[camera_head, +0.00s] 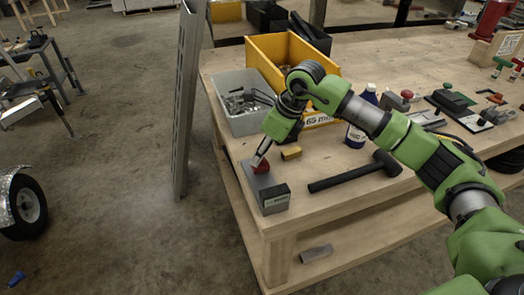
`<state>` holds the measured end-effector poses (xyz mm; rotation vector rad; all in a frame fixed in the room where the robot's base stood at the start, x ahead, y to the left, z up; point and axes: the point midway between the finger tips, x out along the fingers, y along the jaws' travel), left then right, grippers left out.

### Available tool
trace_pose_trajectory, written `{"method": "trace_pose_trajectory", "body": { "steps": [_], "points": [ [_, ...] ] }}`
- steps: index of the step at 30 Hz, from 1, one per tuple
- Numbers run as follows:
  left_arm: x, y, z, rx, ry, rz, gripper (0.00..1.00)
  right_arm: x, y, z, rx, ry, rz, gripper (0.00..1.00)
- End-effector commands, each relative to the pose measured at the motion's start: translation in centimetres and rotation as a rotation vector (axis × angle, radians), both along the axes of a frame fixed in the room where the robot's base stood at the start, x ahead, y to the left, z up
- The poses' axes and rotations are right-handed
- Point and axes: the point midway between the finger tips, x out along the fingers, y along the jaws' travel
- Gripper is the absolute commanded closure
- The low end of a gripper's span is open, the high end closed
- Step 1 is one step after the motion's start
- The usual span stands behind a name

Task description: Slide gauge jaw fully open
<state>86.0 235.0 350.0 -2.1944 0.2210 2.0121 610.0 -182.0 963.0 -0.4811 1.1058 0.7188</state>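My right arm is green and reaches in from the right. My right gripper (258,160) points down with its fingertips at the red piece. I cannot tell whether the fingers touch it or grip it, as they are small and seen edge-on. My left gripper is not in view.
The table (345,205) also holds a black mallet (355,173), a small yellow block (291,153), a grey bin (240,118) of metal parts, a yellow bin (268,60) and a blue bottle (358,128). A metal post (185,100) stands beside the table's left edge.

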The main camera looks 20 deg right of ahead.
Motion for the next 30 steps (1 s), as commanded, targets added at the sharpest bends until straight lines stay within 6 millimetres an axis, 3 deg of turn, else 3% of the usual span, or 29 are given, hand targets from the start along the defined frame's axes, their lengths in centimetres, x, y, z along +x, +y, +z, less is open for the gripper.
{"method": "trace_pose_trajectory", "body": {
  "steps": [7,15,21,30],
  "points": [
    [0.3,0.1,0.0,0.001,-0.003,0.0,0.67,-0.4,-0.5,1.7,-0.001,-0.002,-0.001,0.64],
    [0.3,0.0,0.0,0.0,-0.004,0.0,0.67,-1.8,-2.1,7.0,0.0,-0.004,0.0,0.64],
    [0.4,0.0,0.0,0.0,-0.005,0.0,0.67,-2.7,-3.0,9.9,0.001,-0.002,0.0,0.64],
    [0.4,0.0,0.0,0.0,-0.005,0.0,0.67,-3.1,-3.3,11.1,0.001,0.001,0.0,0.64]
  ]
}}
